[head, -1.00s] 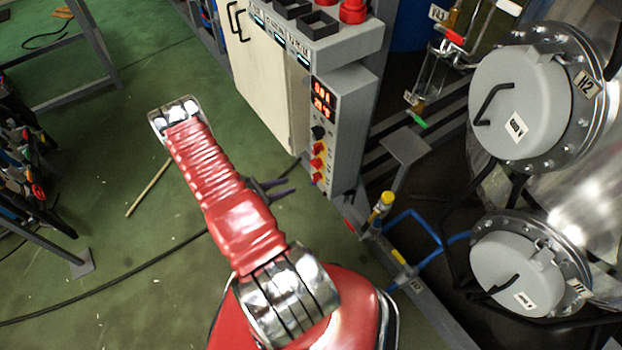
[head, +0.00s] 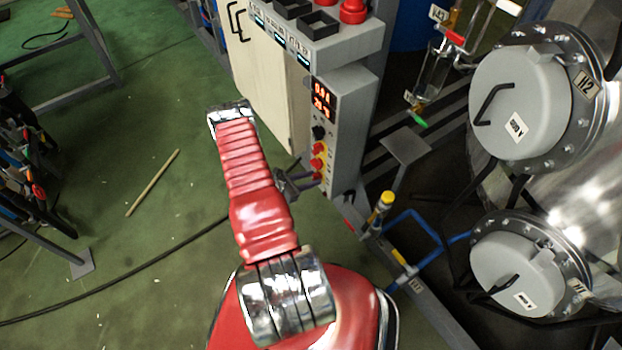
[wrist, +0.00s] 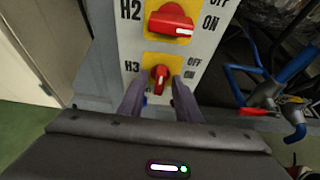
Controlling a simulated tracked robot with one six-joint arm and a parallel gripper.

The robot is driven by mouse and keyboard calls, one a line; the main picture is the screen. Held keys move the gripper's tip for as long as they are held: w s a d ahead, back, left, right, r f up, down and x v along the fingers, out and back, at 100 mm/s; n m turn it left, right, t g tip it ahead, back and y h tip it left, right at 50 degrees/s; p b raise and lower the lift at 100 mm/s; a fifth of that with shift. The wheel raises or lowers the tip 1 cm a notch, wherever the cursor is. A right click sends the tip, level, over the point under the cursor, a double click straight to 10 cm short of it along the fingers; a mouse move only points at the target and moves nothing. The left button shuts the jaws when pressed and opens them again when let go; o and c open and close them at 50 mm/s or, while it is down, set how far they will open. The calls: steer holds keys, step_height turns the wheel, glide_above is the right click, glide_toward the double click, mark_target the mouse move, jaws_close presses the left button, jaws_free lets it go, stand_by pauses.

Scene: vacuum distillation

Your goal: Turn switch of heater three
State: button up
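The heater three switch, a red knob on a yellow plate marked H3 (wrist: 160,75), is in the middle of the wrist view, with OFF and ON lettered to its right. Its handle looks roughly upright, narrow side toward the fingers. My gripper (wrist: 158,84) is open, with one dark finger on each side of the knob's lower part. Small gaps seem to remain between knob and fingers; contact cannot be told. In the head view my gripper (head: 303,181) is at the lower switches of the grey control panel (head: 346,125), and the H3 knob is hard to make out.
The H2 switch (wrist: 170,20) sits just above, its handle lying sideways. Blue pipes (head: 412,222) and a yellow-capped part (head: 384,200) stand right of the panel. Grey round heater covers (head: 520,95) are further right.

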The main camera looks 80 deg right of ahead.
steer(key=shift+s+d+f, duration=0.1)
steer(key=c, duration=0.7)
steer(key=shift+m, duration=0.4)
steer(key=shift+c, duration=0.2)
steer(key=shift+s+m+t+h, duration=0.15)
steer(key=shift+m+t+h, duration=0.35)
steer(key=shift+m, duration=0.2)
steer(key=m+h, duration=0.2)
steer(key=m, duration=0.2)
steer(key=f+m+t+h, duration=0.1)
steer(key=m+h, duration=0.1)
steer(key=m, duration=0.1)
steer(key=s+a+m+t+h, duration=0.1)
steer(key=m, duration=0.3)
steer(key=shift+f+m+h, duration=0.2)
steer(key=shift+m+h, duration=0.1)
steer(key=shift+h, duration=0.1)
